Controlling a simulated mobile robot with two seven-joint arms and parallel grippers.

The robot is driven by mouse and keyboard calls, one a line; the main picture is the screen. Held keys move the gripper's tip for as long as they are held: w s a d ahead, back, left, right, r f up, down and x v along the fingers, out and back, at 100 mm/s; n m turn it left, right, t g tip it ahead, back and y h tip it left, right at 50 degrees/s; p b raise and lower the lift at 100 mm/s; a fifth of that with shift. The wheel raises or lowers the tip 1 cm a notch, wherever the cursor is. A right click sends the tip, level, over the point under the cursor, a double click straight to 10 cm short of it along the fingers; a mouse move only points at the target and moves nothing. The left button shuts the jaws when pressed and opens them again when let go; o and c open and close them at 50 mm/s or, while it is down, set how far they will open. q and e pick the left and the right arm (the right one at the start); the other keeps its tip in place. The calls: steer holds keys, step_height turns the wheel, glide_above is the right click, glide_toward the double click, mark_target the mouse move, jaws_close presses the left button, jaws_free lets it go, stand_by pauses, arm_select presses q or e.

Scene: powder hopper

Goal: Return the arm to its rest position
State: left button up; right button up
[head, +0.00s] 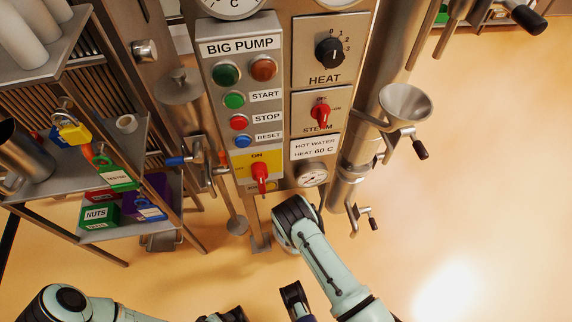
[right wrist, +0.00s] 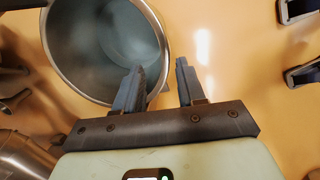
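My right arm (head: 325,260) comes in from the lower right of the head view, bent below the control panel. In the right wrist view my right gripper (right wrist: 159,75) has its two dark fingers apart, with nothing between them. The left finger overlaps the rim of a round open metal vessel (right wrist: 108,40) in that view; I cannot tell whether they touch. My left arm (head: 62,302) lies low along the bottom left of the head view. Dark parts show at the bottom middle, but the left gripper's fingers cannot be made out.
The BIG PUMP panel (head: 240,95) and the HEAT panel (head: 322,50) stand ahead. A metal funnel (head: 405,103) and valve handles project at right. A shelf rack (head: 105,235) with padlocks and bins stands at left. The floor (head: 480,200) at right is clear.

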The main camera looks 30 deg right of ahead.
arm_select(q)
step_height(320, 180, up, 16)
steer(key=s+d+g+p, duration=0.1)
steer(key=s+p, duration=0.1)
steer(key=p, duration=1.4)
steer(key=shift+s+d+f+g+h, duration=0.2)
steer(key=shift+s+d+g+h, duration=0.1)
steer(key=shift+s+g, duration=0.1)
arm_select(e)
steer(key=s+a+r+m+y, duration=0.1)
steer(key=s+a+r+m, duration=0.2)
steer(key=r, duration=0.7)
steer(key=s+a+r+m+g+y, duration=0.1)
steer(key=s+a+r+m+y, duration=0.1)
steer(key=s+r+m, duration=0.6)
steer(key=s+a+r+m+g+y, duration=0.1)
steer(key=s+a+r+m, duration=0.3)
steer(key=r, duration=0.8)
steer(key=s+m+y, duration=0.1)
steer(key=s+m, duration=0.1)
steer(key=s, duration=0.2)
steer(key=shift+s+a+r, duration=0.25)
steer(key=shift+r, duration=0.1)
